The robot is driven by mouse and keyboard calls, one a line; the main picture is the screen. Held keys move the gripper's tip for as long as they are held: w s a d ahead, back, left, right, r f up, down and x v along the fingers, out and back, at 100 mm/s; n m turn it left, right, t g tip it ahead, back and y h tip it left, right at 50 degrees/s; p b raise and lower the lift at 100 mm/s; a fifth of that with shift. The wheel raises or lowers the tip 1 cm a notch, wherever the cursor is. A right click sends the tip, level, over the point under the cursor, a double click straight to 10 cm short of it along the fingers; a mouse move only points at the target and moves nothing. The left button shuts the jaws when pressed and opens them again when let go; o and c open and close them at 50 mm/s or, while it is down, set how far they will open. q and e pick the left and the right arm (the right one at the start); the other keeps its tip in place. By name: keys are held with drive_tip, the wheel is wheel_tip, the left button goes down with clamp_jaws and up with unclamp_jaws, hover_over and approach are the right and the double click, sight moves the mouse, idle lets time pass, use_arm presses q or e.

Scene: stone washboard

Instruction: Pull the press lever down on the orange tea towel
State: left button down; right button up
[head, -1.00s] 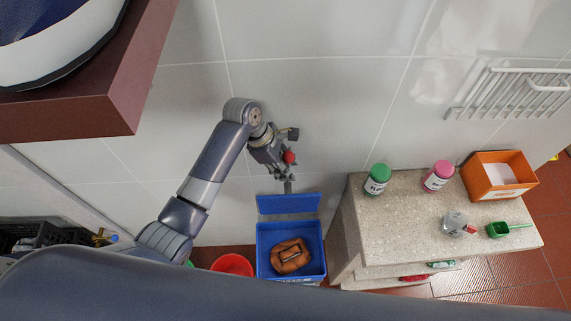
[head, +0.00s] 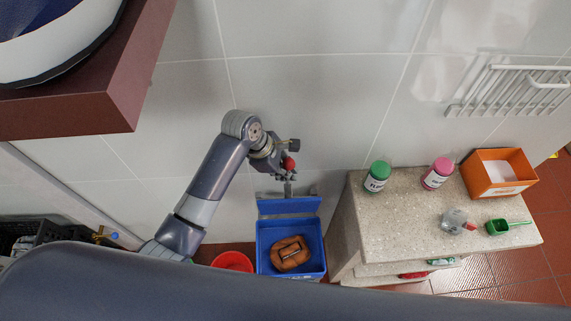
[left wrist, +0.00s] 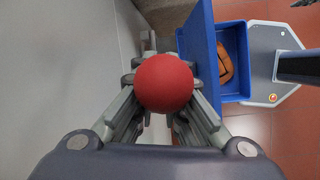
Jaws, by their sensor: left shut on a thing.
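The press lever's red ball knob (head: 288,163) shows against the tiled wall, above a blue box (head: 262,245). My left gripper (head: 286,166) is shut on this knob. In the left wrist view the red knob (left wrist: 164,84) sits between the two fingers and hides what lies behind it. The orange-brown tea towel (head: 290,254) lies folded inside the blue box. It also shows in the left wrist view (left wrist: 226,62). A blue panel (head: 288,206) stands at the back of the box, below the knob in the picture. My right gripper is not in view.
A red bucket (head: 233,262) stands left of the box. Right of it is a stone-topped unit (head: 400,220) with a green-lidded jar (head: 377,177), a pink-lidded jar (head: 437,174), an orange box (head: 476,183) and a green scoop (head: 499,228). A brown shelf (head: 120,95) juts out at upper left.

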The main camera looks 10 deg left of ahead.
use_arm(q)
drive_tip(key=s+d+f+t, duration=0.1)
drive_tip(key=s+f+t, duration=0.2)
drive_tip(key=s, duration=0.3)
drive_tip(key=s+d+f+m+t+y+b, duration=0.1)
drive_tip(key=s+f+t, duration=0.1)
drive_tip(key=s, duration=0.4)
drive_tip(key=shift+s+d+f+t+b, duration=0.25)
drive_tip(key=shift+s+f+t+b, duration=0.05)
drive_tip(key=shift+s+f+t, duration=0.1)
drive_tip(key=c, duration=1.7)
unclamp_jaws()
